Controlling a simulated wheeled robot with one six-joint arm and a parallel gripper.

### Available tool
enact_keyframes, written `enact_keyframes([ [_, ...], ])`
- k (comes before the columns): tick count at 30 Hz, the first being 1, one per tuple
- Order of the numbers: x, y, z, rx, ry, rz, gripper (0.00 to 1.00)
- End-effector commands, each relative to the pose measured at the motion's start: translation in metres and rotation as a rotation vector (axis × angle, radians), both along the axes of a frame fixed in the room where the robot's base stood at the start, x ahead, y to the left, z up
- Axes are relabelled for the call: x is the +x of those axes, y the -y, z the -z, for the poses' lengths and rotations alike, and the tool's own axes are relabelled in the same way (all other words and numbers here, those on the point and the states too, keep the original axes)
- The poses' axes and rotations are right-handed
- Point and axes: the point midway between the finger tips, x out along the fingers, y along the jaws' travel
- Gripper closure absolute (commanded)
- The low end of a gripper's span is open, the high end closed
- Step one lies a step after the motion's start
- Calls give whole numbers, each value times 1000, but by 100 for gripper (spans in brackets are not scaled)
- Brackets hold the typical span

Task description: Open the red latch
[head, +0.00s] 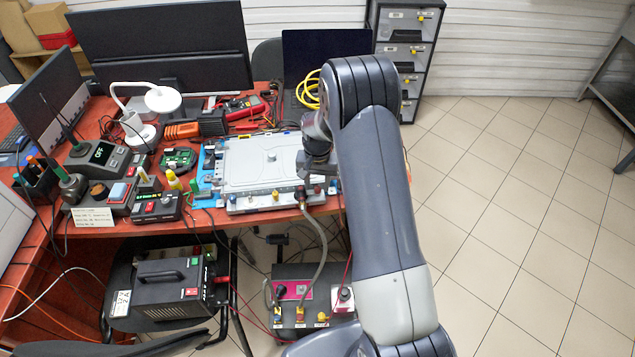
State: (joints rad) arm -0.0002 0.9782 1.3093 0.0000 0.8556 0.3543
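A white plate unit (255,160) lies on a blue mat on the red table. Small coloured fittings line its front edge, including a yellow-topped one (276,195). A hose (322,240) rises from the box below to the front right of this edge. My gripper (306,180) points down at the right end of the unit, close above the front fittings. Its fingers are small and dark, so their opening is unclear. Reddish spots show beside it, but I cannot tell for certain which is the red latch. My arm covers the area to the right.
A lower box with pink and white panels (292,291) stands below the table. A black power unit (172,287) is left of it. A lamp (160,98), control boxes and a red multimeter (243,107) crowd the table. Tiled floor (510,210) is clear at right.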

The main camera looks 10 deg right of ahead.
Motion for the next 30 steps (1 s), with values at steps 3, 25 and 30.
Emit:
enact_keyframes([
  [3,0,0,11,0,-1,0,60],
  [25,0,0,17,0,2,0,88],
  [30,0,0,17,1,1,0,100],
])
